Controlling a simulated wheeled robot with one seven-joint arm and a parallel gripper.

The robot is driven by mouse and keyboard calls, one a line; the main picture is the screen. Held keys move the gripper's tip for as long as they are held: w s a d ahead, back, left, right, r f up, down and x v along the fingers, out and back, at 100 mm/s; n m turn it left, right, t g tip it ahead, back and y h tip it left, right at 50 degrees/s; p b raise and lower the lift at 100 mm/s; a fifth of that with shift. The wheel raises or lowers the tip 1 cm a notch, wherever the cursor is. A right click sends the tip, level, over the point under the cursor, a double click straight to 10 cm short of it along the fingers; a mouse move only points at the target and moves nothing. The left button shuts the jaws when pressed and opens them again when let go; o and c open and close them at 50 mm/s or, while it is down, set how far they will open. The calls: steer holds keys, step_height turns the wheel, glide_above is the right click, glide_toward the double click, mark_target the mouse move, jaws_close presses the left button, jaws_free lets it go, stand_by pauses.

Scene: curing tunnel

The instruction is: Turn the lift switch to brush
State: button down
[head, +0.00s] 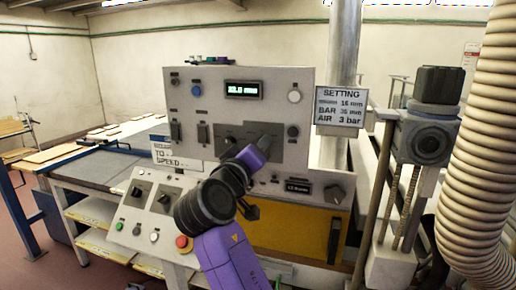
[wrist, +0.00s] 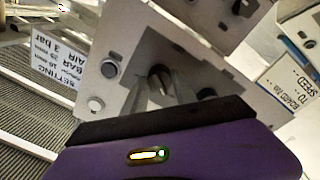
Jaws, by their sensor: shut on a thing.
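My gripper (head: 264,146) reaches the upright grey control panel (head: 285,95), at its lower dark plate (head: 235,130). In the wrist view the panel appears upside down, and my gripper (wrist: 162,94) has its two grey fingers on either side of a dark rotary knob (wrist: 160,75). The fingers are shut on this knob. In the head view my gripper and arm hide the knob. I cannot read any marks around it, so I cannot tell which position it points to or confirm that it is the lift switch.
The panel also has a lit display (head: 243,90), a blue button (head: 196,90) and a white button (head: 294,97). Below are a sloped box with a red stop button (head: 183,243) and a yellow door (head: 285,232). A setting sign (head: 341,107) and a ribbed hose (head: 482,150) stand right.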

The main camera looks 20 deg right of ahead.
steer(key=c, duration=1)
jaws_free()
steer(key=shift+a, duration=0.1)
steer(key=b+v, duration=0.2)
steer(key=v, duration=0.5)
steer(key=shift+s+a, duration=0.2)
steer(key=shift+s, duration=0.15)
